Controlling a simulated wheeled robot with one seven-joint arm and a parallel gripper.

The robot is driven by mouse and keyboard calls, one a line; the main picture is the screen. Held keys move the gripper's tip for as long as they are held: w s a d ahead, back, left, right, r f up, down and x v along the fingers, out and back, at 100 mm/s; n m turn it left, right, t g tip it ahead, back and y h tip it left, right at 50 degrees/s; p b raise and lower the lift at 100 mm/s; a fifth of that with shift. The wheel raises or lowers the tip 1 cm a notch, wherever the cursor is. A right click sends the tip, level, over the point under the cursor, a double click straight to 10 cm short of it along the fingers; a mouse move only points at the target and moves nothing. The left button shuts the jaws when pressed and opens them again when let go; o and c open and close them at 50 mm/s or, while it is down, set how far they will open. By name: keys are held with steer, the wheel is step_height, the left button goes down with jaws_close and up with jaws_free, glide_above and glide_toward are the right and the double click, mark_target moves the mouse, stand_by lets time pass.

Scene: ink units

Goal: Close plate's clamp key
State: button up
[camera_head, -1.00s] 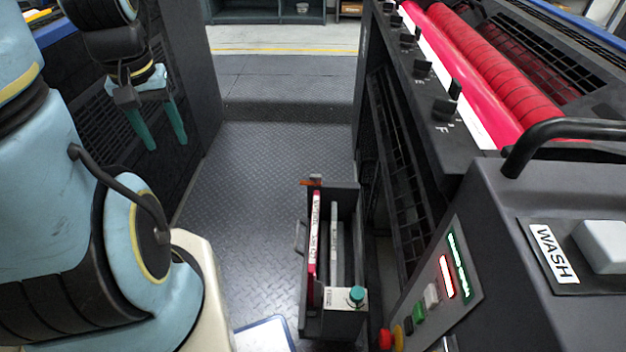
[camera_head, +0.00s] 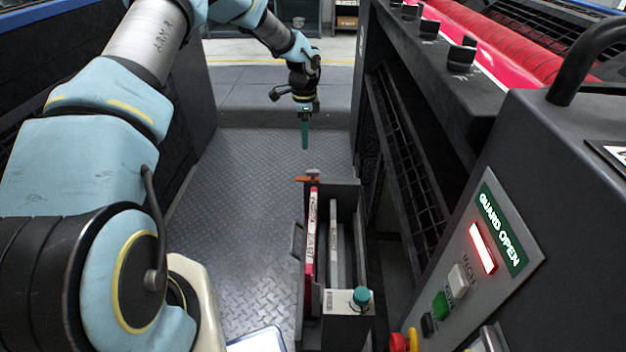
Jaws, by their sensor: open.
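My gripper (camera_head: 305,130) hangs with its green fingers pointing down over the floor aisle, beyond the far end of a dark open-topped holder (camera_head: 346,183). It is open, with nothing seen in it; its fingers show nearly edge-on. Several black keys (camera_head: 462,54) stand in a row on the press's dark rail at upper right, well to the right of my gripper. I cannot tell which part is the plate's clamp key. The holder contains a red-and-white slab (camera_head: 311,235) and a grey one (camera_head: 333,235). An orange piece (camera_head: 306,178) sits at its far end.
A green-topped knob (camera_head: 361,296) stands at the holder's near end. The control panel at right has a green "GUARD OPEN" sign (camera_head: 500,228), a lit red lamp (camera_head: 482,247) and several buttons. Magenta rollers (camera_head: 530,42) lie beyond the rail.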

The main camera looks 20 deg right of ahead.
steer(key=m, duration=0.1)
glide_toward(313, 170)
step_height(313, 170, down, 10)
steer(key=shift+f, duration=0.1)
stand_by(0.4)
jaws_close()
stand_by(0.4)
